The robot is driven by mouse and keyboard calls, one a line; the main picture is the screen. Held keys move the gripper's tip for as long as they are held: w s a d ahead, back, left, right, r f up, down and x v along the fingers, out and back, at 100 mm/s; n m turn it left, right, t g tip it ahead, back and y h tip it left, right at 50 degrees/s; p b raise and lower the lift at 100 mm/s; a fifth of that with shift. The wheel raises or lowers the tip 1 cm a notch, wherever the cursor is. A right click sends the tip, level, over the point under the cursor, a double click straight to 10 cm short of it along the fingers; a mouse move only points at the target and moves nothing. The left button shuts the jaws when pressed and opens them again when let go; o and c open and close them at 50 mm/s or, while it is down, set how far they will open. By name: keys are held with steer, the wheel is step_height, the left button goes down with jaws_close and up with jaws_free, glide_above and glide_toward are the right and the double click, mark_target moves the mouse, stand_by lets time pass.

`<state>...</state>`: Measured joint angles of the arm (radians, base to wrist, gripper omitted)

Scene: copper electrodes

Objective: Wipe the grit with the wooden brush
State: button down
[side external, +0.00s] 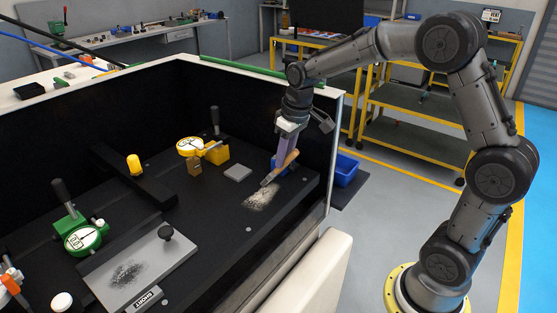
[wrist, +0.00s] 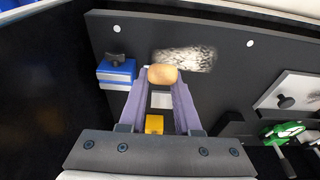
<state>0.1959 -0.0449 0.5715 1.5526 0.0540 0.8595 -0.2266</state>
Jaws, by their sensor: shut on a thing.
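My gripper (side external: 287,140) is shut on the wooden brush (side external: 280,169), which is tilted with its head down at the black work surface (side external: 215,225). In the wrist view the round end of the brush (wrist: 162,75) sits between the purple fingers of my gripper (wrist: 160,85). A pale, speckled patch of grit (side external: 262,196) lies on the black surface at the brush head. It also shows in the wrist view as a patch of grit (wrist: 187,58) just beyond the brush. Whether the bristles touch the surface is hard to tell. A second, dark patch of grit (side external: 127,273) lies on a grey plate (side external: 165,262) at front left.
A yellow dial gauge (side external: 190,146) and a green dial gauge (side external: 83,238) stand further left. A black bar (side external: 133,172) crosses the surface. The enclosure's dark wall (side external: 300,110) rises behind and right.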

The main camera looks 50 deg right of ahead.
steer(key=shift+d, duration=0.5)
steer(key=shift+s, duration=0.4)
steer(key=shift+s+a, duration=0.2)
steer(key=shift+a, duration=5.75)
steer(key=shift+s+d, duration=0.2)
steer(key=shift+d, duration=1.8)
steer(key=shift+s+d, duration=0.15)
steer(key=shift+d, duration=1.85)
steer(key=shift+s+d, duration=0.2)
steer(key=shift+d, duration=1.8)
steer(key=shift+w+v, duration=0.25)
steer(key=shift+v, duration=1.05)
steer(key=shift+w+v, duration=0.3)
steer(key=shift+v, duration=1.05)
steer(key=shift+w+v, duration=0.25)
steer(key=shift+v, duration=1.05)
steer(key=shift+a+r, duration=0.2)
